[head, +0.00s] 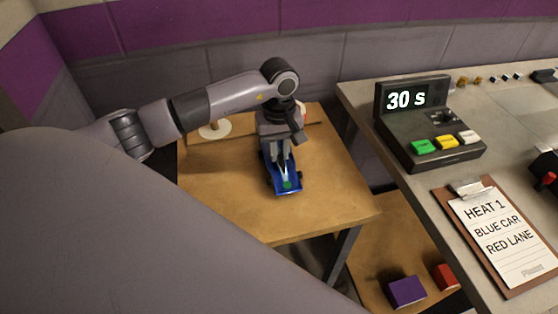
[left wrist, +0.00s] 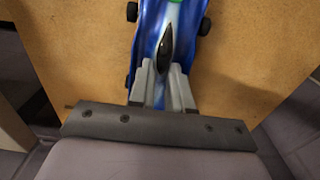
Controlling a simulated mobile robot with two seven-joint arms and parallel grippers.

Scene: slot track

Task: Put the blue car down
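The blue car (head: 286,186) is over the wooden side table (head: 230,210), with a green mark on its front. My left gripper (head: 284,160) comes down on it from above. In the left wrist view the two grey fingers (left wrist: 162,88) stand on either side of the blue body (left wrist: 180,40), close against it, near a dark cockpit shape. The car's black wheels show at its sides. I cannot tell whether the wheels touch the tabletop. My right gripper is in neither view.
A grey counter at right holds a timer (head: 430,125) reading "30 S" and a clipboard (head: 505,235) reading "HEAT 1 BLUE CAR RED LANE". A purple block (head: 406,292) and a red block (head: 446,277) lie on a lower shelf. The table's front left is clear.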

